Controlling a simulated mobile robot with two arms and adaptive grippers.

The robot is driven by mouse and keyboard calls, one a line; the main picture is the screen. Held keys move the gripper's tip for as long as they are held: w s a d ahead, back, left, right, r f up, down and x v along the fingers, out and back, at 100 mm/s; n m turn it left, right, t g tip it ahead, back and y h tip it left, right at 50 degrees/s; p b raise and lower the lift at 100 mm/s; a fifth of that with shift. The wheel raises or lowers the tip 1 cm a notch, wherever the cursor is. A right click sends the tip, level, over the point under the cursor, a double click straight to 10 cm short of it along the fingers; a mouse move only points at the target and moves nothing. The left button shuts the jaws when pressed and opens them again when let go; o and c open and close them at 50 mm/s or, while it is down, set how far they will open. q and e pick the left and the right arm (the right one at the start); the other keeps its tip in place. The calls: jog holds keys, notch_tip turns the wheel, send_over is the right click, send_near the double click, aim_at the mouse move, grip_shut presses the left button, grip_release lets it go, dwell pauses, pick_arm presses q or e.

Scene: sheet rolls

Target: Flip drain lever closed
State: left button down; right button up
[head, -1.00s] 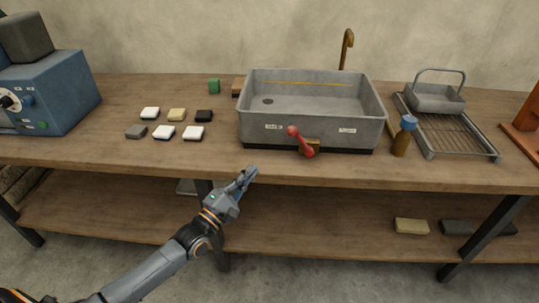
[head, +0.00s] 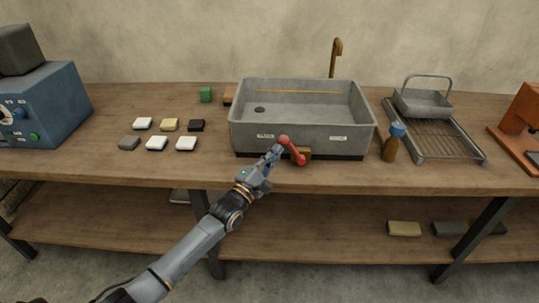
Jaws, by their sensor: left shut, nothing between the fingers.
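The grey sink basin (head: 345,138) stands on the wooden bench. Its red drain lever (head: 294,152) is on the front wall, on a brass-coloured block (head: 304,153). The lever's round knob is at upper left, and its arm slants down to the right. Two small labels are on the front wall, left and right of the lever; their text is too small to read. My left gripper (head: 276,151) is shut and empty, its tips right at the left side of the lever's knob. I cannot tell whether they touch it. My right gripper is not in view.
A brown bottle with a blue cap (head: 392,142) stands right of the sink, near a wire rack (head: 445,143) with a metal basket (head: 422,103). Several small blocks (head: 157,143) lie left of the sink. A blue machine (head: 52,108) is at far left.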

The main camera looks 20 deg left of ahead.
pick_arm(q)
jog(key=shift+r, duration=0.1)
jog(key=w+d+r+m+g+y+p, duration=0.2)
jog(key=d+m+p, duration=0.6)
jog(key=p, duration=1)
jog(key=shift+w+d+r+m+g, duration=0.35)
jog(key=shift+r+g, duration=0.65)
jog(key=shift+g, duration=0.9)
jog(key=shift+s+d, duration=0.1)
